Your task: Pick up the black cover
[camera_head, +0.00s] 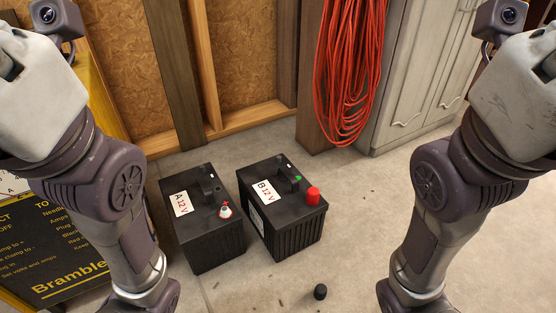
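A small black cover (320,292) lies on the concrete floor near the bottom middle of the head view. It is in front of two black batteries. Battery A (208,235) has a bare-looking terminal with red and silver parts on top. Battery B (290,228) has a red cap (313,195) on one terminal. My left arm comes in from the left and my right arm from the right. Both arms run out of the bottom of the picture, so neither gripper shows. The black cover lies between the arms, apart from both.
A yellow and black box marked Bramble (60,262) stands at the left behind my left arm. A red cable coil (350,75) hangs on a wooden post by a pale cabinet (420,75). The floor right of the batteries is mostly clear.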

